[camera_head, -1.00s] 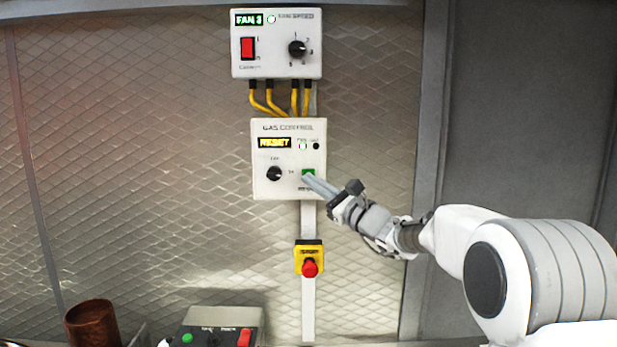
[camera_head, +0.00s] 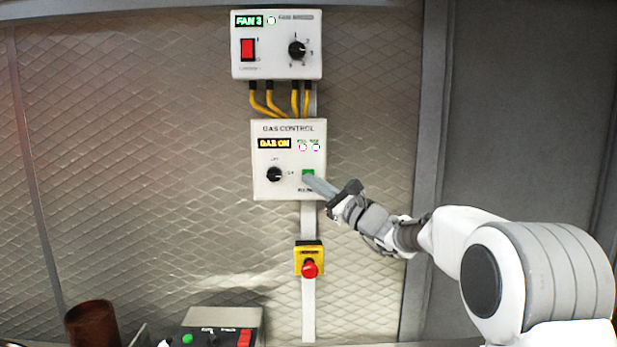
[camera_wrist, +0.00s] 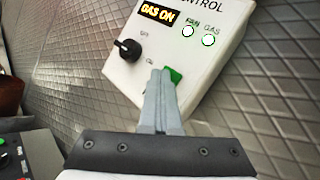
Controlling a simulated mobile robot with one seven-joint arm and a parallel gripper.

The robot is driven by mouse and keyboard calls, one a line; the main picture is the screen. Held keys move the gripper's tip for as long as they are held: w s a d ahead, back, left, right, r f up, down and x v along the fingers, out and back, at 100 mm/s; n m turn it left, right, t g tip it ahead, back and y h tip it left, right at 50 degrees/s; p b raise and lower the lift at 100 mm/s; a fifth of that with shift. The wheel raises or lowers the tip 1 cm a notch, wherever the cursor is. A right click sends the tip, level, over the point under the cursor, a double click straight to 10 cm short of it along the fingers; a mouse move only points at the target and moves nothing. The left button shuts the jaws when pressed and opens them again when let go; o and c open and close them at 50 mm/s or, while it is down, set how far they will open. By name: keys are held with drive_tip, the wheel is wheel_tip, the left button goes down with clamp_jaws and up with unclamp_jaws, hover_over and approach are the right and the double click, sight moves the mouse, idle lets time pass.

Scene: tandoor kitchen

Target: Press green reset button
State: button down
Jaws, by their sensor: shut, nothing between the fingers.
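The green reset button (camera_head: 308,174) sits at the lower right of the white gas control box (camera_head: 262,187) on the wall. The box's display (camera_head: 274,143) reads "GAS ON", and both small lamps beside it are lit white. My gripper (camera_head: 309,179) is shut and empty, its fingertips at the button's lower right edge. In the wrist view, the fingertips (camera_wrist: 161,72) overlap the left part of the green button (camera_wrist: 174,75). I cannot tell whether they touch it or how far it is pressed.
A black knob (camera_head: 274,174) is left of the button. A red emergency stop on a yellow box (camera_head: 310,258) is below. A fan box (camera_head: 276,65) hangs above with yellow cables. A switch box (camera_head: 222,325) and a brown cup (camera_head: 92,323) stand at the lower left.

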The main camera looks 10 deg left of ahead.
idle(0.4)
drive_tip(key=shift+s+d+b, duration=0.2)
drive_tip(key=shift+s+b, duration=0.55)
drive_tip(key=shift+b, duration=0.2)
drive_tip(key=shift+s+d+b, duration=0.2)
drive_tip(key=shift+s+b, duration=0.5)
drive_tip(key=shift+s, duration=0.1)
drive_tip(key=shift+s+d+b, duration=0.25)
drive_tip(key=shift+s+b, duration=0.45)
drive_tip(key=shift+s, duration=0.15)
drive_tip(key=shift+s+d+b, duration=0.2)
drive_tip(key=shift+s+b, duration=0.5)
drive_tip(key=shift+s, duration=0.1)
